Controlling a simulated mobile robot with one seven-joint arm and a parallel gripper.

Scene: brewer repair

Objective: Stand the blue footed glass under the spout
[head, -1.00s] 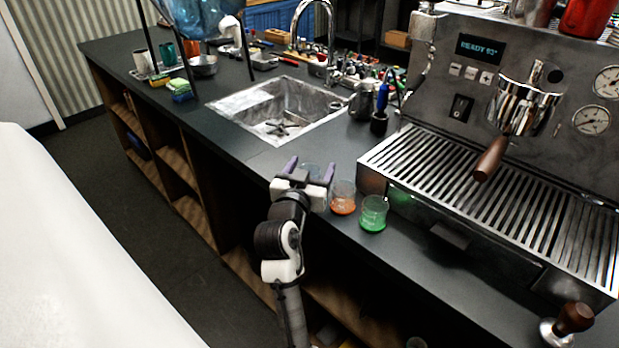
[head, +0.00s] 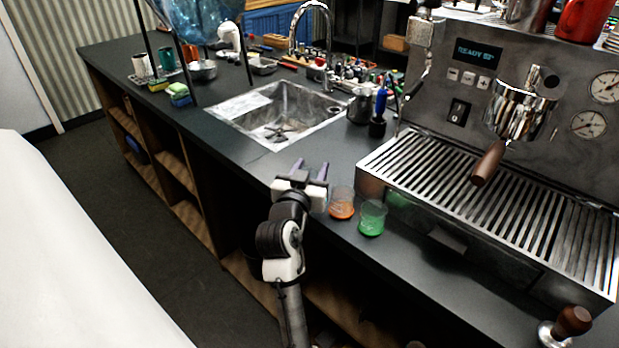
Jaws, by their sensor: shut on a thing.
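My gripper (head: 311,170) is over the counter's front edge, left of the small glasses, with its fingers pointing away from me. It is shut on what seems to be the blue footed glass. The glass is almost wholly hidden by the gripper, so I cannot tell its tilt or whether it touches the counter. The coffee machine (head: 440,80) stands at the right. Its chrome portafilter (head: 520,108) with a wooden handle hangs over the slatted drip tray (head: 480,190). The spout is not clearly seen. No glass stands on the tray.
A tamper (head: 570,324) is at the front right. The tray top is clear.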

